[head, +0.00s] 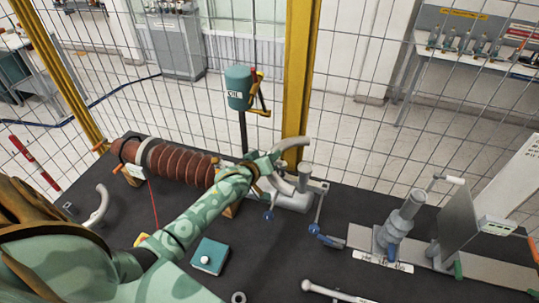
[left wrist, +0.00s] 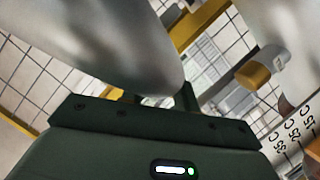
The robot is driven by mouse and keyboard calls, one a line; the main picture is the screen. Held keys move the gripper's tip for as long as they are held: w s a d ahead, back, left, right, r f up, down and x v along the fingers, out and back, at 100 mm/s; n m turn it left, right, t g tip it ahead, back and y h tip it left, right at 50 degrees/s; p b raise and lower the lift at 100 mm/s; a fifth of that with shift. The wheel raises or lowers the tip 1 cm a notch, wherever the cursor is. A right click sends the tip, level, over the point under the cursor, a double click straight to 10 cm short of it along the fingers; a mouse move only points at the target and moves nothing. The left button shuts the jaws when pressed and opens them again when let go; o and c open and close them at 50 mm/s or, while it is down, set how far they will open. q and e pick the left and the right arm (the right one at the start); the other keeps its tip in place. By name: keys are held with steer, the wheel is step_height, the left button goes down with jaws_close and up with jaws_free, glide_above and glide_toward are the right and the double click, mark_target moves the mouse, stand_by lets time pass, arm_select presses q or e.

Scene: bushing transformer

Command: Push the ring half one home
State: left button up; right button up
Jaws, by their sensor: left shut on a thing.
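My left gripper (head: 274,160) is at the end of the green patterned arm reaching in from the left. It is shut on a curved light-grey ring half (head: 294,142), whose arc shows just above and right of the jaws. The held piece is beside the grey fitting (head: 297,199) at the right end of the brown ribbed bushing (head: 185,165); I cannot tell whether it is fully seated. In the left wrist view a large blurred grey surface (left wrist: 105,45) fills the upper left, close to the jaws. Another curved grey piece (head: 98,207) lies at the table's left. My right gripper is not in view.
A teal oil can (head: 238,87) stands on a post behind the bushing. A teal box (head: 209,256) lies on the dark table (head: 270,270). A grey upright fixture (head: 402,222) stands at right. A wire fence with yellow posts (head: 299,75) is behind.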

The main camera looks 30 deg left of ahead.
arm_select(q)
steer(key=shift+f, duration=0.1)
stand_by(0.6)
steer(key=shift+p, duration=0.35)
steer(key=shift+p, duration=0.5)
stand_by(0.8)
steer(key=shift+f+b, duration=1.4)
steer(key=shift+f, duration=0.55)
steer(key=o, duration=1.2)
steer(key=shift+s, duration=0.1)
steer(key=v, duration=1.6)
steer(key=shift+p, duration=0.4)
